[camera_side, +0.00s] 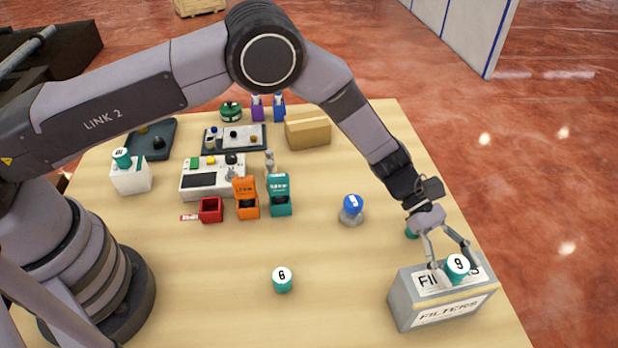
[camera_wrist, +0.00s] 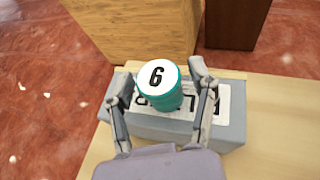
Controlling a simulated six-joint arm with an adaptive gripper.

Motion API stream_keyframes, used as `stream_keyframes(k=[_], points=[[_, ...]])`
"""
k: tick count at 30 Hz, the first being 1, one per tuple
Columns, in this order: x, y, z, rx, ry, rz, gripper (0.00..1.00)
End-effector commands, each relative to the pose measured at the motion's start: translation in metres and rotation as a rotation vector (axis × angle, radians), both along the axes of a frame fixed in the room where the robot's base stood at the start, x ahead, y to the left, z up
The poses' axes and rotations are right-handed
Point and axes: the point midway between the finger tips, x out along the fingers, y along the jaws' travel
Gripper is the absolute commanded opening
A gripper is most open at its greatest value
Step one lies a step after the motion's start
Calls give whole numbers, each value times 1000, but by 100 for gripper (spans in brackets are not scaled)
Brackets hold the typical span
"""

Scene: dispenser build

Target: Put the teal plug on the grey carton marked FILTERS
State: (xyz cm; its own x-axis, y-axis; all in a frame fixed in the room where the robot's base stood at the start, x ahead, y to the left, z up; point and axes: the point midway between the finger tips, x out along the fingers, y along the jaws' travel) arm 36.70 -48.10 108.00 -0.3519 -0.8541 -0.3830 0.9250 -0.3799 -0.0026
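The grey carton (camera_side: 405,308) marked FILTERS stands at the table's front right corner. It also shows in the wrist view (camera_wrist: 235,125). A teal plug (camera_side: 457,272) with a white numbered top stands on the carton, over its top label. The same plug shows in the wrist view (camera_wrist: 160,90), upright, with its number reading 6 or 9. My gripper (camera_side: 453,265) is above the carton with a finger on each side of this plug. The fingers look spread, with small gaps to the plug. The plug's underside is hidden, so its contact with the carton is unclear.
Another teal plug (camera_side: 282,281) marked 6 stands at the table's front middle. One (camera_side: 411,233) is partly hidden behind my gripper; one (camera_side: 122,155) sits on a white box (camera_side: 131,179). A blue-topped item (camera_side: 352,207) stands left of my gripper. Dispensers and boxes crowd the back.

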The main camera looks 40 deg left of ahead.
Motion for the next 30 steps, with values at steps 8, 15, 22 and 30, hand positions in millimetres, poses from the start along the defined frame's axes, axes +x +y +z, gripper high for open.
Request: stream_keyframes(k=[8, 15, 22, 30], points=[[0, 0, 0, 0, 0, 0, 64], [8, 17, 11, 0, 0, 3, 64], [27, 61, 31, 0, -1, 4, 64], [41, 97, 47, 0, 0, 1, 64]])
